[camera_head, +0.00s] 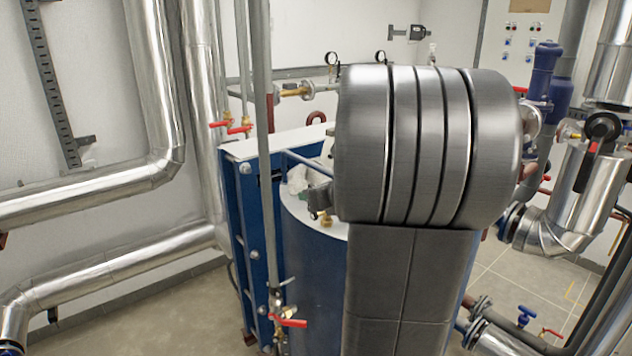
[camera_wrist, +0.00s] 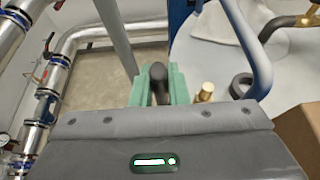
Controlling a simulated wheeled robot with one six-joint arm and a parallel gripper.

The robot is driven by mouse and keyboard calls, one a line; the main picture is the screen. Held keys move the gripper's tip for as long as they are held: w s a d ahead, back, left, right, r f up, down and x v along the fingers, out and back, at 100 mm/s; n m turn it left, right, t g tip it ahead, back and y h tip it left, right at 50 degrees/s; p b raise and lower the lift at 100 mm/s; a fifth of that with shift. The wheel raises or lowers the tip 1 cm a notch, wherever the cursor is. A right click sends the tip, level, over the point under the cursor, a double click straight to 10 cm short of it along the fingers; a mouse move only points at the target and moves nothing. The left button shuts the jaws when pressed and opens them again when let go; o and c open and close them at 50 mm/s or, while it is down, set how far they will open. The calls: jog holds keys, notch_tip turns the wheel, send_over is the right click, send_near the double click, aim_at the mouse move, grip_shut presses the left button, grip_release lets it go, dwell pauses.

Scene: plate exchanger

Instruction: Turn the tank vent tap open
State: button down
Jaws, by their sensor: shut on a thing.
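My gripper (camera_wrist: 159,90) shows green finger pads in the wrist view, closed on a dark rounded handle (camera_wrist: 158,74) between them. The handle appears to belong to the tank vent tap; its body is hidden behind the fingers. A brass fitting (camera_wrist: 205,92) stands just right of the fingers. In the head view the blue tank (camera_head: 315,270) has a pale top, with a brass fitting (camera_head: 325,219) near its front edge. The end of my gripper (camera_head: 318,198) shows partly there, above the tank top. My grey arm hides much of the tank and the grip.
A blue bent pipe (camera_wrist: 257,50) rises close to the right of my gripper. A pale cloth (camera_wrist: 217,22) and a dark ring (camera_wrist: 241,85) lie on the tank top. Red-handled valves (camera_head: 288,321) and silver pipes (camera_head: 100,275) stand to the left.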

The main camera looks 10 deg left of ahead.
jog(key=shift+w+a+p, duration=0.15)
jog(key=shift+p, duration=0.35)
jog(key=c, duration=1.4)
grip_release()
jog(key=b+v, duration=0.1)
jog(key=v, duration=1.3)
jog(key=shift+w+a+r, duration=0.15)
jog(key=shift+a+r, duration=0.05)
jog(key=shift+r, duration=0.2)
jog(key=shift+a, duration=0.1)
jog(key=x, duration=0.9)
jog(key=f+p+x, duration=0.1)
jog(key=x, duration=0.3)
jog(key=shift+w+a+f, duration=0.1)
jog(key=shift+w+f, duration=0.05)
